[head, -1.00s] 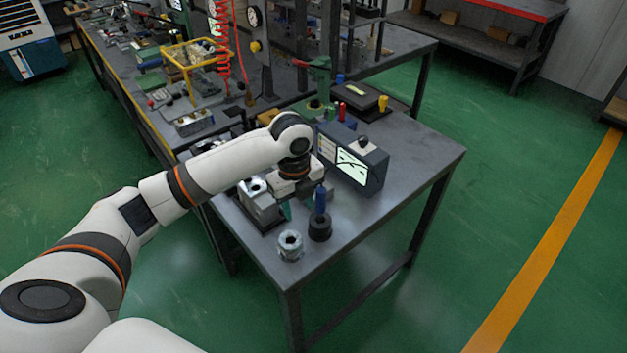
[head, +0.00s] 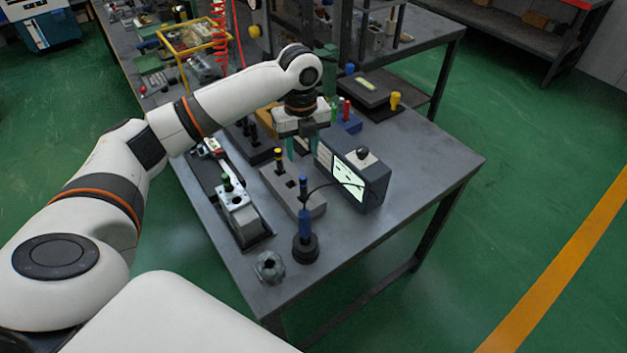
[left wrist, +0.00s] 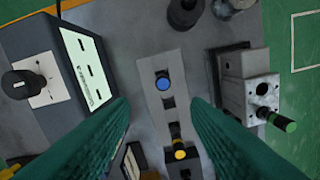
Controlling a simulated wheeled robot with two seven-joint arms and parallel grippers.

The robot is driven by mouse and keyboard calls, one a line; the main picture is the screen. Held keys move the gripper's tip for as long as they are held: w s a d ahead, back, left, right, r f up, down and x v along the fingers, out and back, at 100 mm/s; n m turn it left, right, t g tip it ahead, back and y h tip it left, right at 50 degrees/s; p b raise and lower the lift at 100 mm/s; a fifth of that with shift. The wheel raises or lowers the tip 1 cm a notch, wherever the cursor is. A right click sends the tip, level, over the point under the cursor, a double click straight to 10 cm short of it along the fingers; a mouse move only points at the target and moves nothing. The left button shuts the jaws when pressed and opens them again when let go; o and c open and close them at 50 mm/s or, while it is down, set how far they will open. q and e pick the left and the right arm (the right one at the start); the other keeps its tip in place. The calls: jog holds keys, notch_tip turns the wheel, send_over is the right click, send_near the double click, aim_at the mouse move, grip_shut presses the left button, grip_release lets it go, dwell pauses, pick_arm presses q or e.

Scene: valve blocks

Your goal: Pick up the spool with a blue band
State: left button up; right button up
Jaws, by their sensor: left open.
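The spool with a blue band (head: 303,186) stands upright in a slot of a light grey valve block (head: 312,207). In the left wrist view its round blue top (left wrist: 162,83) shows from above, just beyond my fingertips. A spool with a yellow band (head: 278,158) stands at the far end of the same block, with an empty slot between them. My left gripper (head: 301,148), with teal fingers, is open and empty, behind the blue-banded spool in the head view. In the left wrist view, my left gripper (left wrist: 160,103) has its fingers spread on either side of the block.
A meter box (head: 366,185) stands close right of the block. A metal valve body with a green-topped spool (head: 228,184) is at left. A blue-handled tool on a round black base (head: 305,245) and a grey ring nut (head: 270,267) stand near the front corner.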

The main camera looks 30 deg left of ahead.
aim_at(303, 177)
pick_arm(q)
jog(key=f, duration=0.2)
jog(key=s+f+p, duration=0.1)
jog(key=f, duration=0.2)
jog(key=shift+f, duration=0.4)
jog(key=shift+w+f, duration=0.15)
jog(key=shift+f, duration=0.15)
notch_tip(303, 177, down, 4)
jog(key=shift+d+f+p, duration=0.15)
jog(key=shift+p, duration=0.6)
jog(key=shift+f, duration=0.4)
pick_arm(e)
jog(key=r, duration=0.1)
jog(key=s+r, duration=0.1)
jog(key=shift+s+d+r, duration=0.1)
jog(key=shift+s+r, duration=0.15)
jog(key=shift+r, duration=0.05)
pick_arm(q)
jog(key=shift+c, duration=0.3)
grip_shut()
pick_arm(e)
jog(key=shift+s, duration=0.2)
